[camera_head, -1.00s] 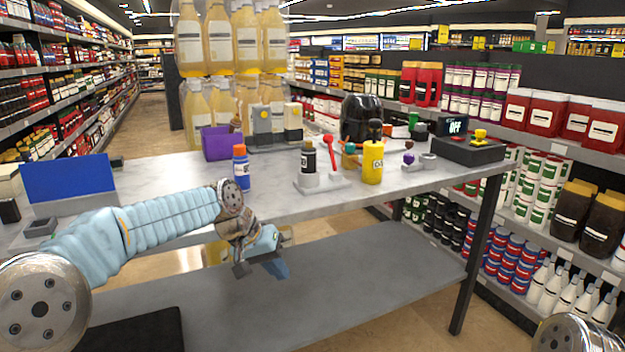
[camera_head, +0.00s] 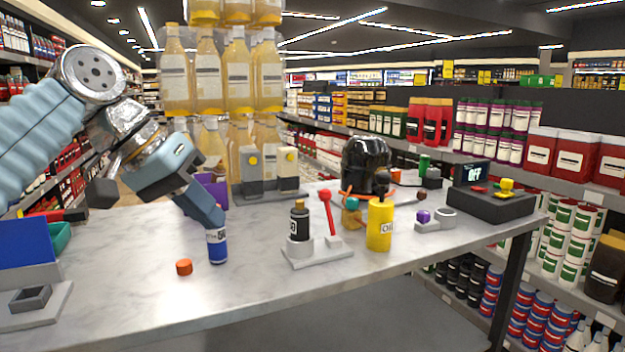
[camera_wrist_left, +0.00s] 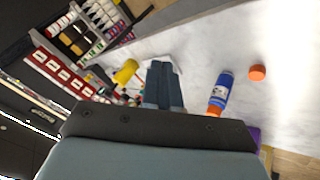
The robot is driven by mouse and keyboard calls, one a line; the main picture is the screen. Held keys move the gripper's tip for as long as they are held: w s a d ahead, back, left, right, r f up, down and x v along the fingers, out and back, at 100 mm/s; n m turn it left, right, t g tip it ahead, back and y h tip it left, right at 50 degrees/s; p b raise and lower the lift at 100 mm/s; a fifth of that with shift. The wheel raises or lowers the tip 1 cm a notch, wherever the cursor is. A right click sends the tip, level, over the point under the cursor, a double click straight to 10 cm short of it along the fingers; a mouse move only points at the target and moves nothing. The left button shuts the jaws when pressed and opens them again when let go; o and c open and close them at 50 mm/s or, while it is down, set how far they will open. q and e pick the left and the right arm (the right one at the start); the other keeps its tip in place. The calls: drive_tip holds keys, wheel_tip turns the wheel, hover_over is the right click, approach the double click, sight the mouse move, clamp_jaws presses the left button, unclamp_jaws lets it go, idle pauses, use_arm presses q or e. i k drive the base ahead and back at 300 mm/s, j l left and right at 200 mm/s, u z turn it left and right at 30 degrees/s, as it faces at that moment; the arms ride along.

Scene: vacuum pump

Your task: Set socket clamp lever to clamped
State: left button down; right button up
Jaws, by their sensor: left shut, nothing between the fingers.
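The socket clamp has a grey base (camera_head: 322,253) on the table, with a black bottle (camera_head: 299,222) upright in its round socket. Its red lever (camera_head: 327,208) stands up at the right of the bottle, leaning slightly. My left gripper (camera_head: 214,218) is shut and empty, pointing down, to the left of the clamp and apart from the lever. In the head view its fingers overlap the top of a blue bottle (camera_head: 217,247). In the left wrist view the shut fingers (camera_wrist_left: 163,75) show apart from that bottle (camera_wrist_left: 220,92). My right gripper is out of view.
A yellow oil can (camera_head: 379,228) stands close right of the clamp. An orange cap (camera_head: 184,267) lies left of the blue bottle. Behind are grey blocks (camera_head: 251,178) and a purple box (camera_head: 215,188). A control box (camera_head: 490,205) stands at the right. The table front is clear.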

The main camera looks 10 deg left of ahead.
sight(326, 194)
drive_tip(key=i, duration=0.9)
